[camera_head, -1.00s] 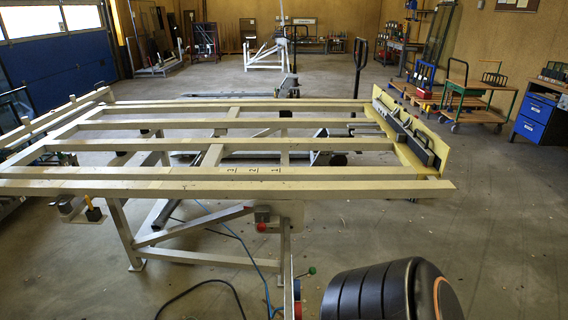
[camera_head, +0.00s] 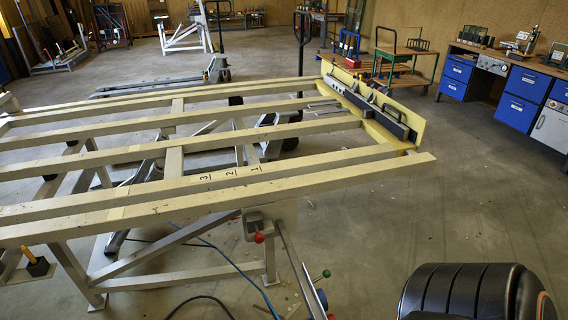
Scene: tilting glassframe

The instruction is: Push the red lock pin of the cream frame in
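The cream frame (camera_head: 150,211) is a large table of parallel bars on a welded stand and fills the left and middle of the head view. A small red knob (camera_head: 259,237) shows below a grey box under its near bar and looks like the lock pin. How far it sticks out is too small to tell. A second red ball (camera_head: 331,317) sits at the bottom edge beside a green ball (camera_head: 326,273) on a lever. Neither of my grippers is in view.
A yellow end board (camera_head: 412,110) with grey clamps stands on the frame's right end. Blue drawer benches (camera_head: 518,110) and trolleys (camera_head: 400,65) stand at the back right. The concrete floor (camera_head: 480,205) right of the frame is open. A blue cable lies under the frame.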

